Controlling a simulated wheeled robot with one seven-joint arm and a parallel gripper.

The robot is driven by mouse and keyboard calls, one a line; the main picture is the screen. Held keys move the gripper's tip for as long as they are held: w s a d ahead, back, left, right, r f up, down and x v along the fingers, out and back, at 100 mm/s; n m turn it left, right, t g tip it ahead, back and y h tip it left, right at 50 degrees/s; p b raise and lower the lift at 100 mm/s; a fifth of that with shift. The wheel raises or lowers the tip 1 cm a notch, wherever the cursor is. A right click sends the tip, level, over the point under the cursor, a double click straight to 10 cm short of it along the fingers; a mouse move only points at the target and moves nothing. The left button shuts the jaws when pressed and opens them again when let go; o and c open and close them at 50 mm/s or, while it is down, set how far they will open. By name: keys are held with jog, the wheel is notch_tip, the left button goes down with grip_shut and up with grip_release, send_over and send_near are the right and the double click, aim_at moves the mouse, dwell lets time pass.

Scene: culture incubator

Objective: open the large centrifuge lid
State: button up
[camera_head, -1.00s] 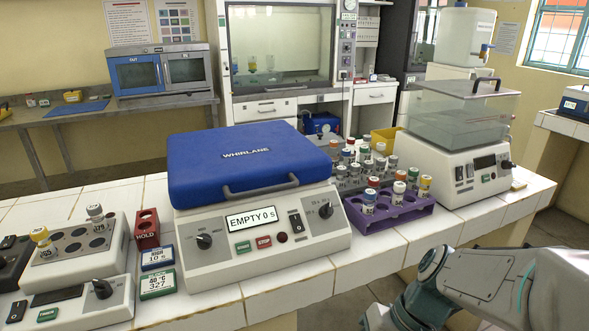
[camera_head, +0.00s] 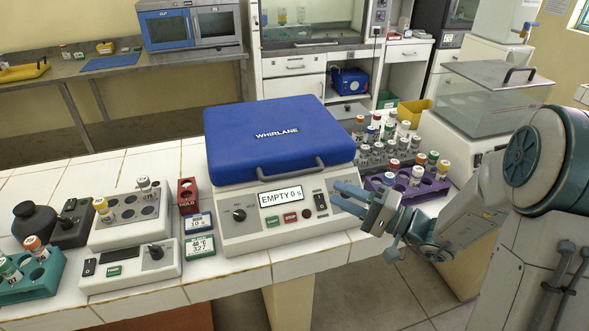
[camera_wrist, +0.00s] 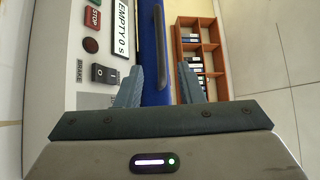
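The large centrifuge stands on the tiled bench with its blue lid (camera_head: 277,135) closed and its display reading EMPTY 0 s. The lid's dark bar handle (camera_head: 291,168) runs along the front edge. My gripper (camera_head: 346,197) is at the right front corner of the white control panel (camera_head: 270,220), right of and below the handle. In the wrist view my gripper (camera_wrist: 160,80) has its two fingers apart with nothing held. The handle (camera_wrist: 160,38) and a strip of blue lid show beyond the gap between them.
A purple rack (camera_head: 430,187) with capped tubes stands right of the centrifuge, close to my arm. A red holder (camera_head: 187,195) and small display boxes stand to its left. A clear-covered device (camera_head: 485,100) is at the right. Floor in front is clear.

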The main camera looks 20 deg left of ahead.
aim_at(294, 174)
jog(key=p+x, duration=0.2)
jog(key=x, duration=1)
grip_shut()
